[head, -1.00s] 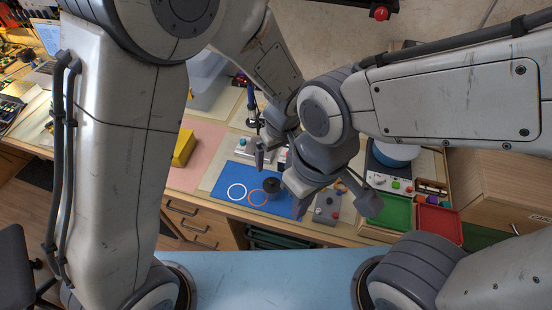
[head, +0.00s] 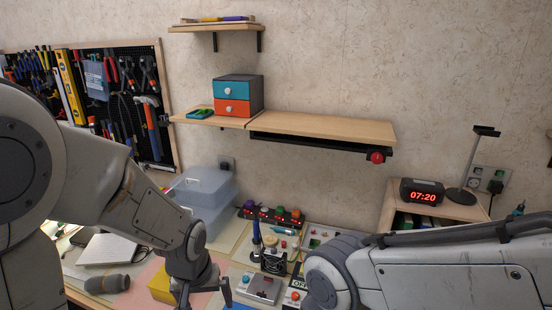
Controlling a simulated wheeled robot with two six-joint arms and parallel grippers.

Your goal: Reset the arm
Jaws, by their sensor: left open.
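My left arm comes in from the left, and its gripper (head: 205,297) hangs over the workbench at the bottom of the head view. Its jaws are open, with nothing seen between them. A yellow block (head: 161,286) is just left of it, and a grey box with buttons (head: 259,288) is to its right. My right arm reaches in from the right at the lower edge. Its gripper is below the picture and does not show.
Clear plastic bins (head: 205,190) stand behind the left gripper. A wall shelf (head: 320,128) with a red knob (head: 377,158) juts out above the bench. A clock (head: 422,192) sits on a cabinet at right. A pegboard (head: 100,95) of tools hangs at left.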

